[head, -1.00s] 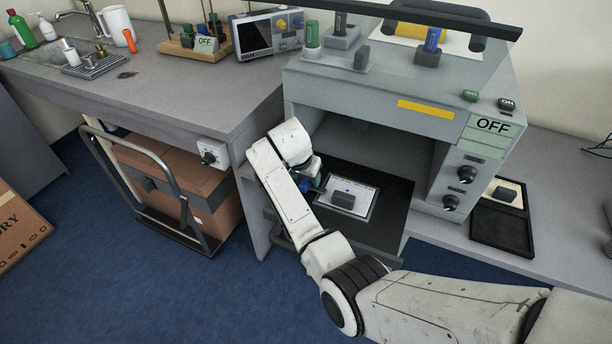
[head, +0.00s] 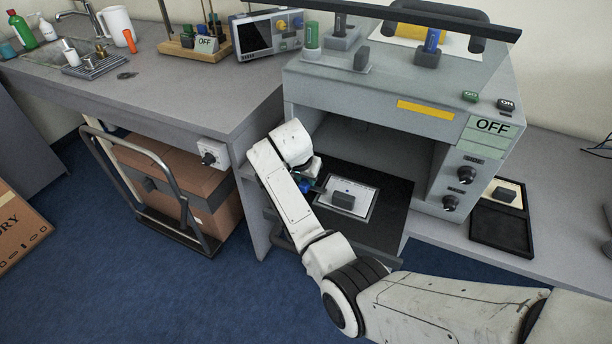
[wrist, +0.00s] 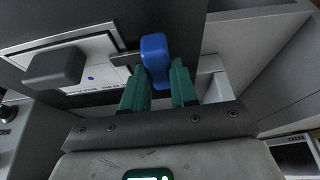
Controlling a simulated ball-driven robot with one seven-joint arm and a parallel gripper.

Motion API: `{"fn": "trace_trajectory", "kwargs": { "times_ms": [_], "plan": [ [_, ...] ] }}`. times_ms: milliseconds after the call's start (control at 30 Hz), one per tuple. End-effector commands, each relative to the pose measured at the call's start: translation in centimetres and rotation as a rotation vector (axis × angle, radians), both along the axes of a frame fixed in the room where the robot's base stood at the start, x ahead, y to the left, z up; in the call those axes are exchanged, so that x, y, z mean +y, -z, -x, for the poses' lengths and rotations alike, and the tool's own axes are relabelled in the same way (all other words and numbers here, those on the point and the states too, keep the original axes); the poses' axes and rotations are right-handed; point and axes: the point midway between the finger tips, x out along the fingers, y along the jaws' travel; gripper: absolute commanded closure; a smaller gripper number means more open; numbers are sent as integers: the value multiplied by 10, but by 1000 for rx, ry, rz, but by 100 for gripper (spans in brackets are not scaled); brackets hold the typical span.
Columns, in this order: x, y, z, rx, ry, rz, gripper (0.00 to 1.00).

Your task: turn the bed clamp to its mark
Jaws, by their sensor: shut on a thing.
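The bed clamp's blue handle (wrist: 155,58) stands between the green fingers of my gripper (wrist: 158,84) in the wrist view. My gripper is shut on it. A short dark bar (wrist: 124,59) runs left from the handle to the edge of the white plate (wrist: 98,43). In the head view the blue handle (head: 305,187) shows at the left edge of the black bed (head: 385,229), below my wrist, which partly hides it. I cannot make out the clamp's mark for certain; a small blue dot (wrist: 92,78) shows on the white plate.
A dark grey block (head: 343,200) sits on the white plate, right of the clamp. The grey cabinet (head: 360,100) stands over the bed, with its right wall and knobs (head: 450,202) nearby. A cart with boxes (head: 180,185) stands at left.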

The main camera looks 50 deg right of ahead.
Motion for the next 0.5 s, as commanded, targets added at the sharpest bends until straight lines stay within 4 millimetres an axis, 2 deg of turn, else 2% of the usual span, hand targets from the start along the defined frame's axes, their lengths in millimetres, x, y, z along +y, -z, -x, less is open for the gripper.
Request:
{"fn": "trace_trajectory", "kwargs": {
  "times_ms": [267,500],
  "plan": [
    [0,-4,1,-1,-149,0,100],
    [-1,-5,3,0,-365,0,100]
  ]
}}
